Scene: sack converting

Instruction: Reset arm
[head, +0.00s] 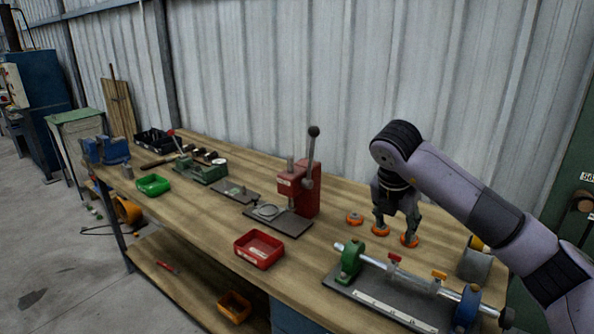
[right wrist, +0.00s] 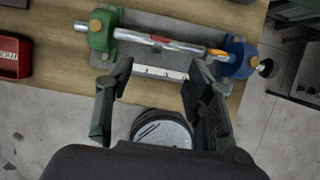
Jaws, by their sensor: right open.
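My right gripper (head: 396,232) hangs from its arm above the back right of the workbench, fingers pointing down. In the right wrist view my right gripper (right wrist: 159,74) shows its two fingers spread apart with nothing held between them. The fingertips overlap two orange discs (head: 380,229) in the head view; I cannot tell whether they touch them. A third orange disc (head: 355,219) lies to their left. My left arm and gripper are not in view.
A bar fixture with a green support (head: 349,262) and a blue support (head: 467,307) stands on the workbench (head: 318,245) in front of the gripper. A red press (head: 299,186) with an upright lever and a red tray (head: 259,249) stand to the left.

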